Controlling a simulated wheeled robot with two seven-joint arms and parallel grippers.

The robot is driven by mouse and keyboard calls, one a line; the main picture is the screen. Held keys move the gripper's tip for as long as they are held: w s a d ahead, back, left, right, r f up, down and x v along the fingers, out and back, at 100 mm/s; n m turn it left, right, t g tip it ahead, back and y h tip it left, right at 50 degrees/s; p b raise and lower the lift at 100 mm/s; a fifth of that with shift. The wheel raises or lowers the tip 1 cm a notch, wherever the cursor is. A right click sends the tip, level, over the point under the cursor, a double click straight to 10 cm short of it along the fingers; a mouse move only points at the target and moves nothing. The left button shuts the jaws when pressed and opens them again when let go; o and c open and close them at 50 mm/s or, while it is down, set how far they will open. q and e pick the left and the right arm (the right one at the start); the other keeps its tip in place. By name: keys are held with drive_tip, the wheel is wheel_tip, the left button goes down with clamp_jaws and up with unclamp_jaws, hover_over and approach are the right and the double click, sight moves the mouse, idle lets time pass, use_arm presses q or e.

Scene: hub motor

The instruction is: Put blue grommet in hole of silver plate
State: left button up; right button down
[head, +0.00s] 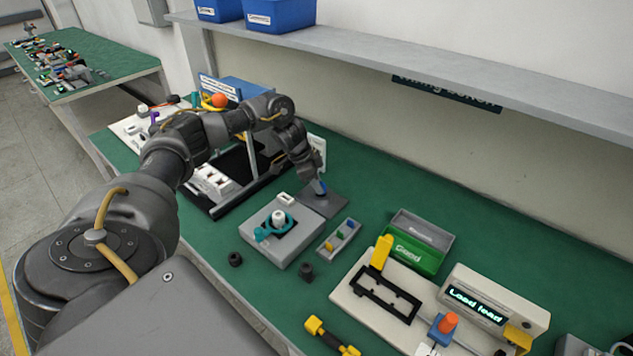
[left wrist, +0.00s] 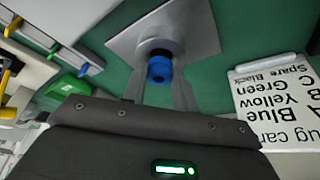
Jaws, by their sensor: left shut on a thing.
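The blue grommet (left wrist: 159,70) is between the two fingers of my left gripper (left wrist: 160,92) in the left wrist view. In the head view my left gripper (head: 319,186) is over the silver plate, with a bit of the blue grommet (head: 321,187) showing. The silver plate (head: 325,203) lies flat on the green table; it also shows in the left wrist view (left wrist: 200,38). A dark round hole (left wrist: 160,52) in the plate shows just beside the grommet. I cannot tell whether the grommet touches the plate. My right gripper is not in view.
A grey block with a teal ring (head: 278,235) stands just in front of the plate. A small tray of coloured pieces (head: 339,238) is to its right, and a green bin (head: 415,256) farther right. A white card (left wrist: 275,98) stands near the plate.

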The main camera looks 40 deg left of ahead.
use_arm(q)
drive_tip(key=shift+f, duration=0.75)
drive_tip(key=o, duration=1.1)
drive_tip(key=b+v, duration=0.1)
drive_tip(key=v, duration=1)
drive_tip(key=shift+w+d, duration=0.1)
